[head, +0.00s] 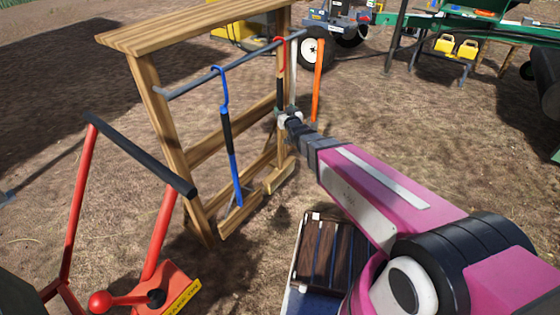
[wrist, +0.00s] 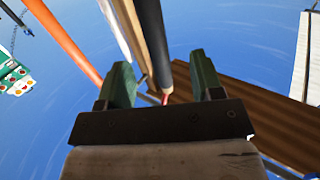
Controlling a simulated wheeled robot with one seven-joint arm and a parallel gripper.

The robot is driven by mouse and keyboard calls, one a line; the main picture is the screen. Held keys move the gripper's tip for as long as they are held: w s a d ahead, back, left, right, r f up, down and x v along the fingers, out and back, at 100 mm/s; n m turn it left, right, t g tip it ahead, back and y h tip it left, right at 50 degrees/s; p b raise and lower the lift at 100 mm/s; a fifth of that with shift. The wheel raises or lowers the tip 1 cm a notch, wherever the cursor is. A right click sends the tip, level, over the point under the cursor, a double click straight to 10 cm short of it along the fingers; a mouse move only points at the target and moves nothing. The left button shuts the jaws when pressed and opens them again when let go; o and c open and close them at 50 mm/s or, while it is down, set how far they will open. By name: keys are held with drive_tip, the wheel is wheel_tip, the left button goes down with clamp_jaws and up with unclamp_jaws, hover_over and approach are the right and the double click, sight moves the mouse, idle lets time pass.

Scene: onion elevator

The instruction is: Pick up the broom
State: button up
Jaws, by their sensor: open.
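One is blue with a black grip (head: 233,150). The other has a red hook and black grip (head: 281,88); its lower part is hidden or unclear. I cannot tell for certain which is the broom. My gripper (head: 287,117) is open beside the red-hooked tool's lower grip. In the wrist view, its two green fingers (wrist: 163,82) stand apart, with a dark handle (wrist: 152,40) with a red part in line with the gap between them. I cannot tell whether it touches either finger.
The wooden rack (head: 160,110) and its bar (head: 190,82) stand close by. A white pole (head: 294,70) and an orange pole (head: 317,85) are right of the red-hooked tool. A red frame (head: 75,205) is at left, a slatted crate (head: 318,250) below.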

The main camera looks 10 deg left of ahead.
sight(279, 102)
drive_tip(key=x, duration=0.5)
drive_tip(key=shift+d, duration=0.1)
drive_tip(key=shift+w+d+x, duration=0.1)
drive_tip(key=shift+d+x, duration=0.05)
drive_tip(key=shift+x, duration=1.2)
drive_tip(key=shift+w+d+x, duration=0.1)
drive_tip(key=shift+d+x, duration=0.1)
drive_tip(key=shift+x, duration=1.15)
drive_tip(key=shift+r, duration=0.1)
clamp_jaws()
